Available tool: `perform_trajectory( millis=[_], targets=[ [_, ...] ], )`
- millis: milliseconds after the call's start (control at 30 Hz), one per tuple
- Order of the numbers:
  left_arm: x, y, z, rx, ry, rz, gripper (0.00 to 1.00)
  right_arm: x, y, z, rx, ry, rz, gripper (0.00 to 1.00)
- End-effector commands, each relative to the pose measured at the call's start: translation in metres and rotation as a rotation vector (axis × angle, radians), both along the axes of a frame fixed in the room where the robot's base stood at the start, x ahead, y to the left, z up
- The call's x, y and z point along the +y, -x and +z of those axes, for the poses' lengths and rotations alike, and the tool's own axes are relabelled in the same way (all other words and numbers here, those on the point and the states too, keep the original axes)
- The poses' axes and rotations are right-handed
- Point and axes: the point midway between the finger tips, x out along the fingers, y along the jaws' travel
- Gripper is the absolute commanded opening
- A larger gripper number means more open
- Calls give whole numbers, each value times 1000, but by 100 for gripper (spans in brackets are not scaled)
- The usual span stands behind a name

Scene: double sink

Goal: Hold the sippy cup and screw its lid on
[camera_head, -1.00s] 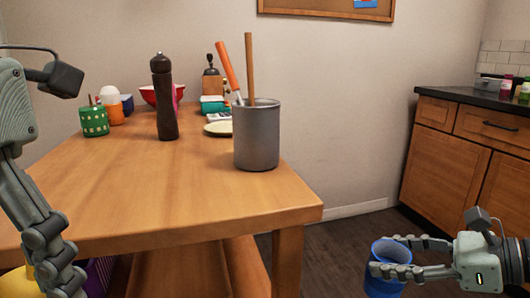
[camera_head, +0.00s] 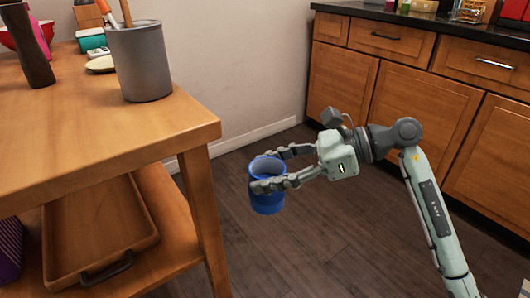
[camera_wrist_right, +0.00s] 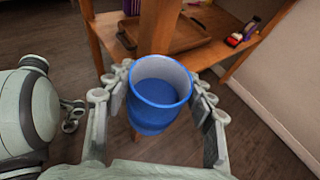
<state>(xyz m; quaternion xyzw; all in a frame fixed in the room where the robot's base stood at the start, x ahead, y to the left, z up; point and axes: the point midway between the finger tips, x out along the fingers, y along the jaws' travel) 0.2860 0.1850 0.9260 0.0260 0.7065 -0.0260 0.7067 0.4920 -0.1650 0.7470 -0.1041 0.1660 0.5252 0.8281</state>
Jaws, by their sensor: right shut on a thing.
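The blue cup (camera_head: 267,204) is upright with its open top facing up. My right gripper (camera_head: 265,171) is shut around it from the right and holds it in the air above the floor, to the right of the table. In the right wrist view the cup (camera_wrist_right: 158,120) stands between the two fingers, and its inside looks empty. No lid shows on it or elsewhere in these views. My left gripper is outside the head view. Pale parts of my own body show at the left of the right wrist view, with small finger-like pieces that I cannot read clearly.
The wooden table (camera_head: 110,125) is at the left, with a grey utensil pot (camera_head: 140,62) near its right end. A wooden tray (camera_head: 95,235) lies on its lower shelf. Cabinets (camera_head: 415,105) stand at the back right. The floor around the cup is clear.

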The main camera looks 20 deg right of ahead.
Motion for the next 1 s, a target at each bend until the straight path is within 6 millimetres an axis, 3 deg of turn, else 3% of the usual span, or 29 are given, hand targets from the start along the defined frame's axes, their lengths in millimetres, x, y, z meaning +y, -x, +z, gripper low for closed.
perform_trajectory(
  millis=[200,400,1000],
  targets=[
    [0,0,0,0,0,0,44,27,6,-17,1,0,289,2],
    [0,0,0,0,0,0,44,44,12,-27,0,-2,459,2],
    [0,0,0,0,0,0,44,50,15,-31,-2,-1,521,2]
  ],
)
